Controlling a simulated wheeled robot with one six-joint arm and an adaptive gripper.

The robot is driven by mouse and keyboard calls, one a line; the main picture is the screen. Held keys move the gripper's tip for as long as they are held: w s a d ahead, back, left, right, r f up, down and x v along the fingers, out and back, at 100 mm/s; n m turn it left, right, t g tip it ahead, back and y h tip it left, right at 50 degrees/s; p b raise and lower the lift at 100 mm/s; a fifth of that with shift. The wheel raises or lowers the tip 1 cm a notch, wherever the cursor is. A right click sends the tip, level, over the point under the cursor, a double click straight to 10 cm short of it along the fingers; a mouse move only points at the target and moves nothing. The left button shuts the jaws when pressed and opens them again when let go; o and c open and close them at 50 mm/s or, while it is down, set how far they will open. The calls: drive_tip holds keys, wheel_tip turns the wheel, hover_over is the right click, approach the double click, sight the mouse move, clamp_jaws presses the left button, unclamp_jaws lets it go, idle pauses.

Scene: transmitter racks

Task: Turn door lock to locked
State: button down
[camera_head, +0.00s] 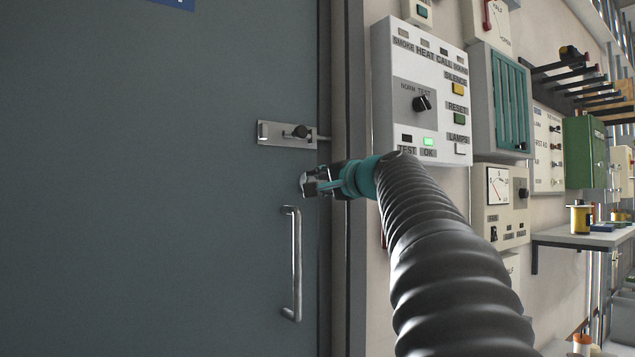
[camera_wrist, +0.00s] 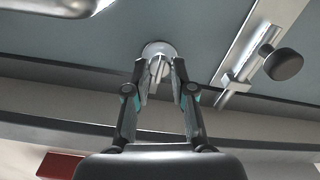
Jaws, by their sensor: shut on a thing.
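The door lock is a small round metal plate with a thumb-turn (camera_wrist: 157,50) on the grey-blue door (camera_head: 150,180), seen at the top middle of the wrist view. My gripper (camera_wrist: 159,78) has its two fingers closed on the thumb-turn, one on each side. In the head view my gripper (camera_head: 312,183) reaches the door from the right, between the bolt and the pull handle, and mostly hides the lock. The turn's exact angle is hard to read.
A slide bolt (camera_head: 272,134) with a dark knob (camera_wrist: 284,64) is mounted just above the lock. A vertical pull handle (camera_head: 297,262) is below it. A white alarm panel (camera_head: 430,60) stands out from the wall right of the door frame (camera_head: 353,250), close to my arm.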

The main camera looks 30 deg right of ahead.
drive_tip(key=c, duration=1)
unclamp_jaws()
drive_tip(key=shift+s, duration=0.1)
drive_tip(key=s, duration=0.4)
drive_tip(key=s+d, duration=0.1)
drive_tip(key=s, duration=0.6)
drive_tip(key=shift+s+d, duration=0.2)
drive_tip(key=shift+s, duration=0.15)
